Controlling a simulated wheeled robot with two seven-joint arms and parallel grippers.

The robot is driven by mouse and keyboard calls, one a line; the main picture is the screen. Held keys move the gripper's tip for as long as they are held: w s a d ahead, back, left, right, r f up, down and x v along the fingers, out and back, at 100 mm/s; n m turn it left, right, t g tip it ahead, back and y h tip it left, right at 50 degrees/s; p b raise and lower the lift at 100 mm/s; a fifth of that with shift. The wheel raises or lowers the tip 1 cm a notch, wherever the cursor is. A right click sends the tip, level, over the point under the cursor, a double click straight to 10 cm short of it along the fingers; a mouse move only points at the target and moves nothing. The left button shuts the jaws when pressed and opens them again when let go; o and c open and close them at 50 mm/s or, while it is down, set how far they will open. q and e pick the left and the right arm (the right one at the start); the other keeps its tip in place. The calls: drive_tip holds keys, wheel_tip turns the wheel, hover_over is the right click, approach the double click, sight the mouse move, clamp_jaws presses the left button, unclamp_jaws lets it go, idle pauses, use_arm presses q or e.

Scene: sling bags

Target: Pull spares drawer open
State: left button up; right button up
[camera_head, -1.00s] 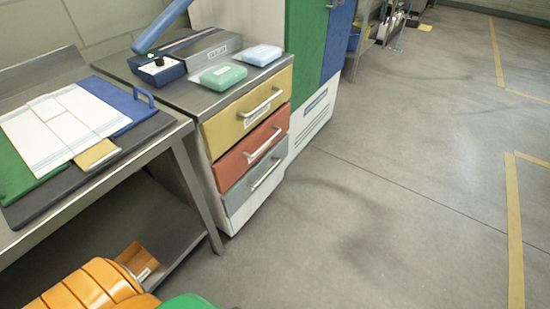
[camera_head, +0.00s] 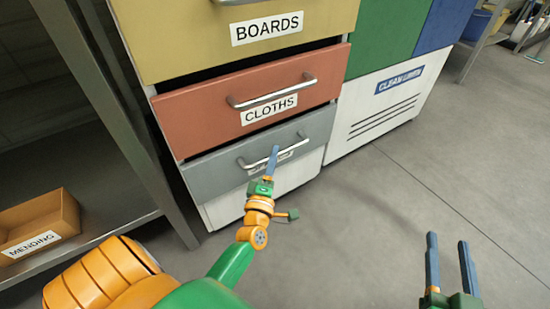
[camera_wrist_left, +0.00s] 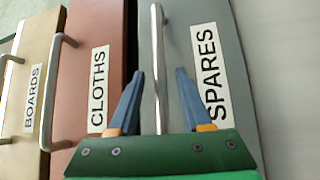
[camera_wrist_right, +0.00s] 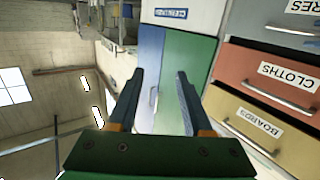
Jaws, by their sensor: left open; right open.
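In the head view my left gripper (camera_head: 272,162) reaches the middle of this handle (camera_head: 300,142). Whether the fingers touch the bar I cannot tell. My right gripper (camera_head: 450,265) is open and empty over the floor at the lower right.
Above are the red CLOTHS drawer (camera_head: 200,116) and the yellow BOARDS drawer (camera_head: 180,40). A MENDING box (camera_head: 45,220) sits on a low shelf at left. A white CLEAN LINEN unit (camera_head: 370,115) adjoins the cabinet on the right. The floor (camera_head: 400,210) in front is clear.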

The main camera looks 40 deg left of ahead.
use_arm(q)
drive_tip(key=shift+x, duration=0.9)
use_arm(e)
drive_tip(key=shift+a+r+t+y, duration=0.1)
drive_tip(key=shift+r+t+y, duration=0.15)
drive_tip(key=shift+r+t, duration=0.5)
drive_tip(key=shift+a+r+t+y, duration=0.1)
drive_tip(key=shift+r+t+y, duration=0.2)
drive_tip(key=shift+r, duration=0.8)
use_arm(q)
drive_tip(key=shift+f, duration=0.1)
drive_tip(key=shift+c, duration=0.2)
clamp_jaws()
